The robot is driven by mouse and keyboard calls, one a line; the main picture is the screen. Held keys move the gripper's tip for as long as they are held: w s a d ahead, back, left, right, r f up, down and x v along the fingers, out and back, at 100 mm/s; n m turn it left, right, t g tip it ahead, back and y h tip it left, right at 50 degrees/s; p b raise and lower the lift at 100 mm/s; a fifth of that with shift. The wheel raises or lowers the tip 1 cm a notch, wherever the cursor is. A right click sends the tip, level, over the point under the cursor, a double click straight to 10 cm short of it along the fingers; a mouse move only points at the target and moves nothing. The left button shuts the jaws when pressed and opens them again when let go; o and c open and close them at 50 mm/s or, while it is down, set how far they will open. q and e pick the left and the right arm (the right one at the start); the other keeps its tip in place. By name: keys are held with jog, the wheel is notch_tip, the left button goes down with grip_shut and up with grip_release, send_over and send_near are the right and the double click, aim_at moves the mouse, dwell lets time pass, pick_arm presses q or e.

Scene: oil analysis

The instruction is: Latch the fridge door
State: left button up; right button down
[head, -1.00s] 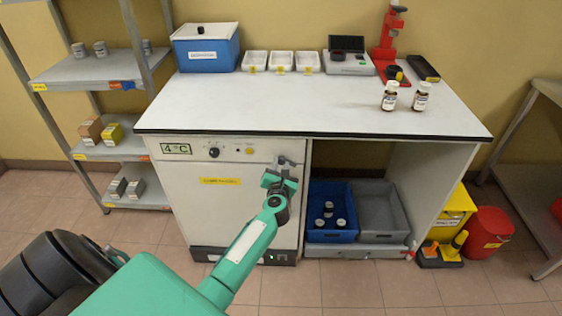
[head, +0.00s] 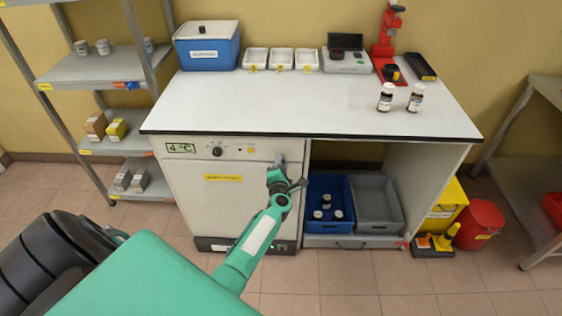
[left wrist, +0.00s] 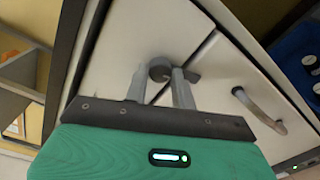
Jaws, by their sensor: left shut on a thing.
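The fridge (head: 225,190) is a white cabinet under the left part of the bench, with a 4 °C display, a dial and a yellow label. Its door looks closed, roughly flush with the front. A small grey turning latch (left wrist: 160,68) sits by the door seam in the left wrist view. My left gripper (head: 280,163) is at the door's upper right corner. In the left wrist view my gripper (left wrist: 160,88) has its two fingers on either side of the latch, shut on it. The latch is mostly hidden in the head view. My right gripper is out of view.
A curved door handle (left wrist: 258,110) lies beside the gripper. The blue crate (head: 331,232) with dark-bodied bottles and the grey crate (head: 377,230) stand right of the fridge. Two brown bottles (head: 385,98) stand on the bench. A metal shelf (head: 105,68) is at the left.

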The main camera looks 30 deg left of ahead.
pick_arm(q)
jog(key=shift+m+p, duration=0.5)
jog(key=shift+m, duration=0.5)
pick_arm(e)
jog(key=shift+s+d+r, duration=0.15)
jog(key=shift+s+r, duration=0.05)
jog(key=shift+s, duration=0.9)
pick_arm(q)
jog(key=o, duration=1)
jog(key=shift+d, duration=0.1)
jog(key=v, duration=1.3)
jog(key=shift+s+d+f, duration=0.1)
jog(key=shift+s+d, duration=0.1)
jog(key=shift+s, duration=0.1)
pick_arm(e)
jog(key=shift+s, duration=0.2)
